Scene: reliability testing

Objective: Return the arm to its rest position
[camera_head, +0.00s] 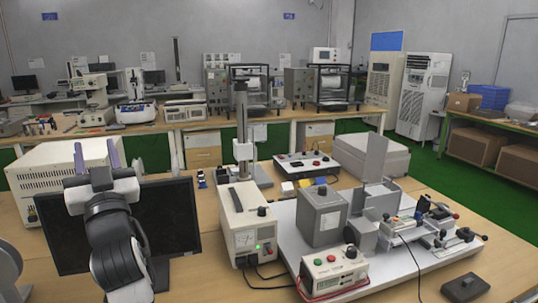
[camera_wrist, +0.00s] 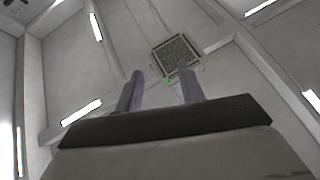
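My gripper (camera_head: 96,155) is at the left of the head view, raised in front of a dark monitor, with its two purple-grey fingers pointing up. The fingers stand apart with nothing between them. In the wrist view my gripper (camera_wrist: 159,88) also shows its two fingers apart and empty, pointing toward the ceiling. My dark arm links show below the gripper in the head view. They hide part of the monitor.
The monitor (camera_head: 180,215) and a beige box (camera_head: 40,170) are close to my arm. A test stand (camera_head: 245,215) and a white-based rig (camera_head: 400,255) fill the near table's middle and right. Benches with equipment stand behind. Green floor (camera_head: 435,170) is clear at right.

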